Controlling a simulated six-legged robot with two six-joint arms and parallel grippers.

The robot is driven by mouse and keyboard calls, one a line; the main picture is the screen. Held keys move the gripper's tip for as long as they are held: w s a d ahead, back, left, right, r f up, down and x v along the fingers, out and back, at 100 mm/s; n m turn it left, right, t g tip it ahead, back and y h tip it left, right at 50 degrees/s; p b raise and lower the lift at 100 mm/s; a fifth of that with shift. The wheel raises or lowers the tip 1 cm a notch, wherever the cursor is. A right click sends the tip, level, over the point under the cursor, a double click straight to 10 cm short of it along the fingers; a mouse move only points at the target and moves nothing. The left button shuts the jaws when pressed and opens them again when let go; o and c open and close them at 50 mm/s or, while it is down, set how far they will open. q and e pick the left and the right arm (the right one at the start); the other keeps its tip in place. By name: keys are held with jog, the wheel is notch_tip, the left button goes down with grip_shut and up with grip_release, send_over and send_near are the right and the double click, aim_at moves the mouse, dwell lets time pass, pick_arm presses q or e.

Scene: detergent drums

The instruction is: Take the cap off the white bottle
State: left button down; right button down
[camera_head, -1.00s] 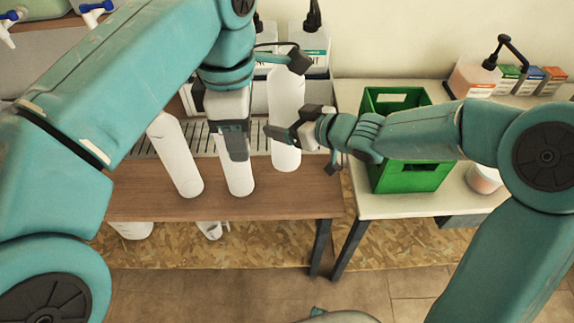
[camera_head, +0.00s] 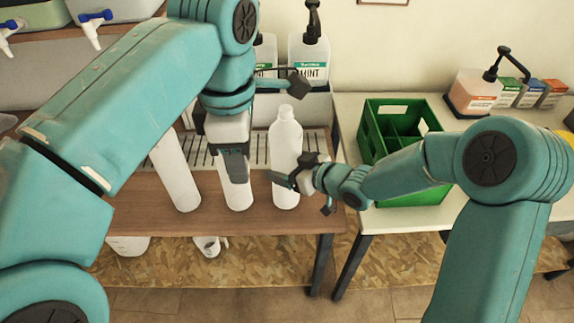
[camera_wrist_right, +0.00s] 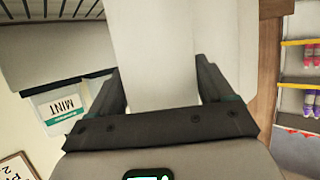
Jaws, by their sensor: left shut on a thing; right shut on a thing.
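Three white bottles stand in a row on the brown table (camera_head: 140,212). The right white bottle (camera_head: 286,145) is upright and its narrow neck shows at the top. My right gripper (camera_head: 287,181) is shut on its lower body; white fills the space between the fingers (camera_wrist_right: 155,85) in the right wrist view. My left gripper (camera_head: 234,170) points down in front of the middle white bottle (camera_head: 237,197), hiding its upper part. It is shut, but what it holds is hidden. The left white bottle (camera_head: 177,178) is partly behind my left arm. No cap can be made out.
A green crate (camera_head: 412,193) stands on the pale table to the right. Pump bottles labelled MINT (camera_head: 310,68) stand behind the white bottles. A pink pump container (camera_head: 472,92) and small boxes stand at the back right. A slotted grate lies behind the bottles.

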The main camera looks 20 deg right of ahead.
pick_arm(q)
jog(key=shift+w+f, duration=0.1)
jog(key=shift+f, duration=0.05)
pick_arm(e)
grip_release()
jog(key=shift+w+f, duration=0.1)
jog(key=shift+f, duration=0.05)
pick_arm(q)
jog(key=shift+r+p, duration=0.3)
pick_arm(e)
jog(key=shift+r, duration=0.3)
pick_arm(q)
jog(key=shift+r+p, duration=0.6)
pick_arm(e)
jog(key=v, duration=1.2)
jog(key=shift+f, duration=0.15)
